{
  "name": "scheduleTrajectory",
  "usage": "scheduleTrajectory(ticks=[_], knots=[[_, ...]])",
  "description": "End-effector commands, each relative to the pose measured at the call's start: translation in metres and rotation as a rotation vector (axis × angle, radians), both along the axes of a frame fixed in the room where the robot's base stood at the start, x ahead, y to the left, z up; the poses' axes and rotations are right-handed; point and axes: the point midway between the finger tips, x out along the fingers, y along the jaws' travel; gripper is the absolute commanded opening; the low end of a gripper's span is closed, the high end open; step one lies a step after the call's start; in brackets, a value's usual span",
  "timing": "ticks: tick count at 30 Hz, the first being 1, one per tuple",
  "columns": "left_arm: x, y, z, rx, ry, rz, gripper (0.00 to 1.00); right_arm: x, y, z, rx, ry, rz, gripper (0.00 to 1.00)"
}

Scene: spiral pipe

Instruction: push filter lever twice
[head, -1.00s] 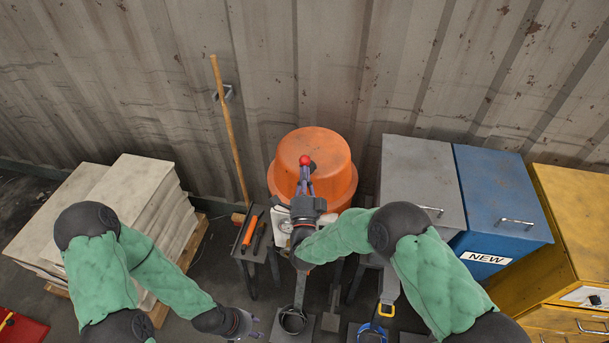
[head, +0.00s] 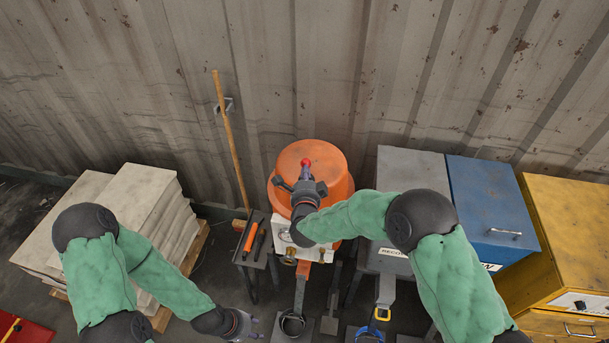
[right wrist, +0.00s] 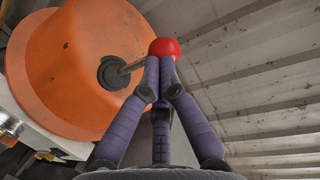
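The filter lever is a thin rod with a red ball knob (head: 305,161) on the side of the orange filter tank (head: 330,173). In the right wrist view the red knob (right wrist: 164,47) sits just beyond my right fingertips, its rod running left to a dark hub on the tank (right wrist: 70,75). My right gripper (right wrist: 158,62) has its purple fingers drawn together; they appear to touch the knob rather than grip around it. In the head view my right gripper (head: 304,174) is at the knob. My left gripper (head: 252,325) hangs low at the bottom, away from the tank; its finger opening is unclear.
A small stand with tools (head: 249,240) is left of the tank. Grey (head: 410,168), blue (head: 492,195) and yellow (head: 570,220) cabinets stand right. Stacked slabs (head: 135,205) are at left. A corrugated wall (head: 330,80) rises behind. A broom handle (head: 230,135) leans there.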

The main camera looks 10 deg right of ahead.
Motion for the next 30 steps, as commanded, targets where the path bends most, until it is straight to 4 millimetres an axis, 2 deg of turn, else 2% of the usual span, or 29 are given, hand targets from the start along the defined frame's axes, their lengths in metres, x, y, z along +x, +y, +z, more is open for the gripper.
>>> scheduleTrajectory(ticks=[10, 30], knots=[[0.0, 0.0, -0.007, 0.0, 0.0, 0.0, 0.4, 0.013, -0.006, 0.004, 0.015, 0.037, -0.001, 0.0], [0.0, 0.0, -0.008, 0.0, 0.0, 0.0, 0.4, 0.016, -0.007, 0.006, 0.013, 0.034, -0.001, 0.0]])
